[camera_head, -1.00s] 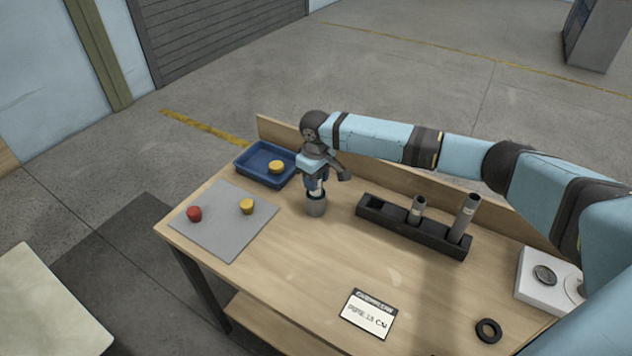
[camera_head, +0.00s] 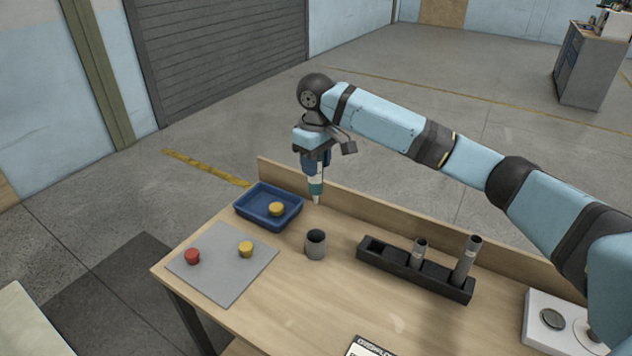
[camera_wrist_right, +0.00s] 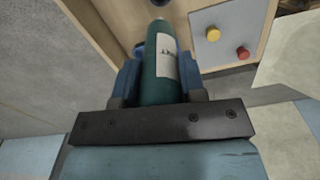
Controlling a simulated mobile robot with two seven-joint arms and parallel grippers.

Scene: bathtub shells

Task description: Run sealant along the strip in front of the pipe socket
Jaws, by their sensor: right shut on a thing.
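My right gripper (camera_head: 315,165) is shut on a dark green sealant bottle (camera_head: 316,188) and holds it nozzle down above the bench, clear of the grey cup (camera_head: 316,245). In the right wrist view the bottle (camera_wrist_right: 163,75) lies between the two fingers, with a white label on its side. The cup stands upright and open on the bench, below the bottle in the picture. I cannot make out the strip or identify the pipe socket. My left gripper is not in view.
A blue tray (camera_head: 240,209) with a yellow piece stands at the bench's back left. A grey mat (camera_head: 220,285) carries a red and a yellow piece. A black rack (camera_head: 400,268) holds two grey tubes. A low board (camera_head: 440,240) edges the bench's back.

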